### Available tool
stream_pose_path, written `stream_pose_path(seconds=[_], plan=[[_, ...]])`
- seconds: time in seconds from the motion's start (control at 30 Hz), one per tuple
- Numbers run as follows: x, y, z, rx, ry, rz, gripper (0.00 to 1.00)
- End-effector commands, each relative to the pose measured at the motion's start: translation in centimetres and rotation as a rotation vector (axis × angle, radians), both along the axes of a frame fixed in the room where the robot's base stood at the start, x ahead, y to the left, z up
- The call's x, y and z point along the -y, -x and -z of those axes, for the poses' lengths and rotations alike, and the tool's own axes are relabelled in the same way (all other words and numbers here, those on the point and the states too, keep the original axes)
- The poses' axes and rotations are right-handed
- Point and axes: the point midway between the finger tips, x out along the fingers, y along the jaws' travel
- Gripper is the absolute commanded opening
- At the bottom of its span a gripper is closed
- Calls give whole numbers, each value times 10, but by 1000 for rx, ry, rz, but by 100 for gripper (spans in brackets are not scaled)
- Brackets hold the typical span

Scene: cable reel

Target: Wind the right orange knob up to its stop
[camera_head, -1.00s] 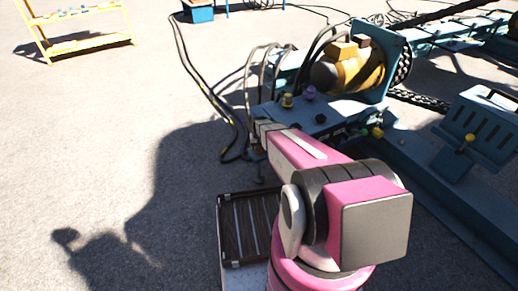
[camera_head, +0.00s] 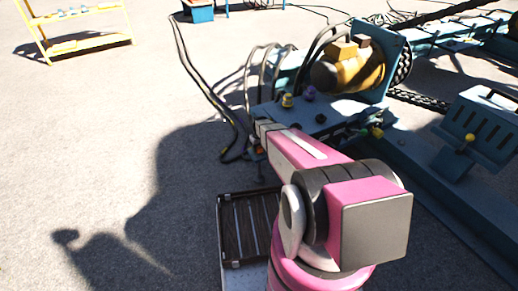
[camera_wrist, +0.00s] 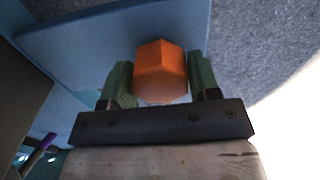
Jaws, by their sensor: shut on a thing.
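An orange knob (camera_wrist: 161,62) with flat facets fills the middle of the wrist view, in front of a blue panel (camera_wrist: 85,45). My gripper (camera_wrist: 160,78) has one green finger on each side of the knob and is shut on it. In the head view my pink arm reaches to the left end of the blue machine bench (camera_head: 335,112). There, my arm hides most of the gripper and the knob. I cannot tell the knob's turn angle or its stop from these frames.
Yellow (camera_head: 287,100) and purple (camera_head: 309,93) knobs stand on the bench near the yellow motor (camera_head: 350,75). Black cables (camera_head: 205,85) run along the ground to the left. A yellow rack (camera_head: 85,45) stands at the far left. Open pavement lies between.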

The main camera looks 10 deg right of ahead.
Motion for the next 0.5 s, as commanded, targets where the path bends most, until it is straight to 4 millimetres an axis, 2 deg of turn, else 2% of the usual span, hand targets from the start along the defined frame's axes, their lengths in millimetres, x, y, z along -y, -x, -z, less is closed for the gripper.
stream_pose_path(seconds=[0.17,0.2,0.27,0.5], plan=[[0,0,-1,1,1,-2,32],[0,0,-1,1,1,-1,62],[0,0,-1,1,1,-1,79],[0,0,0,0,0,0,79]])
